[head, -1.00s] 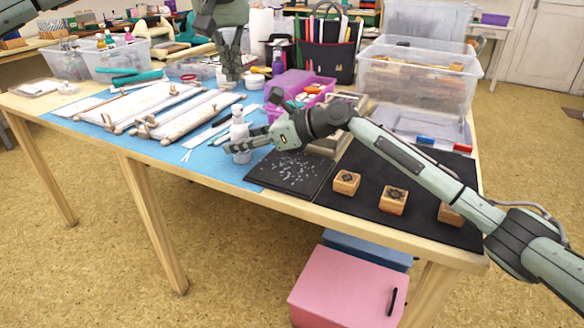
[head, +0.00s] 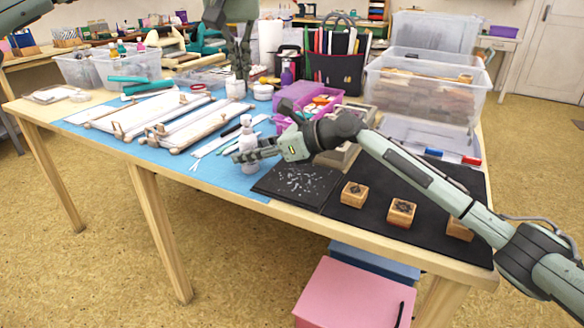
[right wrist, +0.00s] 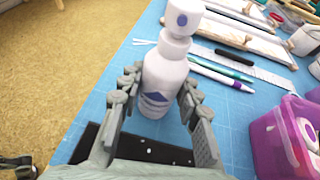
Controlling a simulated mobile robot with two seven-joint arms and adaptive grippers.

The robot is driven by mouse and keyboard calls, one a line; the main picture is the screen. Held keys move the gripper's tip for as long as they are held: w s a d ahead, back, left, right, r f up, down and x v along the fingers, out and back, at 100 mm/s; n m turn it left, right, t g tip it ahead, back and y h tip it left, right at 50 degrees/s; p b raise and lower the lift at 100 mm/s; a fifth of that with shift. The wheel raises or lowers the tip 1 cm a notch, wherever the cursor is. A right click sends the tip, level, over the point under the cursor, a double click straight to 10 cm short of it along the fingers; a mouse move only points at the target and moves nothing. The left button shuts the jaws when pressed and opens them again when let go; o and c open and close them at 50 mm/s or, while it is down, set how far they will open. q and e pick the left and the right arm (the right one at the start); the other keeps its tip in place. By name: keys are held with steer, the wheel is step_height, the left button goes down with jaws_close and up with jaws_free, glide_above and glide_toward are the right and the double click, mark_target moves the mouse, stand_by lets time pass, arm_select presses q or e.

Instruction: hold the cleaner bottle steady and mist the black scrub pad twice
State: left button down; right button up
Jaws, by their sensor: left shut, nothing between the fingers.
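The cleaner bottle (head: 248,140) is white and stands upright at the front of the blue mat. The black scrub pad (head: 296,187), covered in white specks, lies just right of the bottle, at the table's front edge. My left gripper (head: 238,76) is shut and empty, pointing down farther back by a white cup.
Three wooden stamps (head: 401,212) stand on a black mat at the right. A purple bin (head: 300,96) and clear boxes (head: 425,90) are behind my right arm. White boards (head: 150,110) cover the left of the blue mat (head: 222,174).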

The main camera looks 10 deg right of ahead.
steer(key=o, duration=0.5)
steer(key=shift+d, duration=0.1)
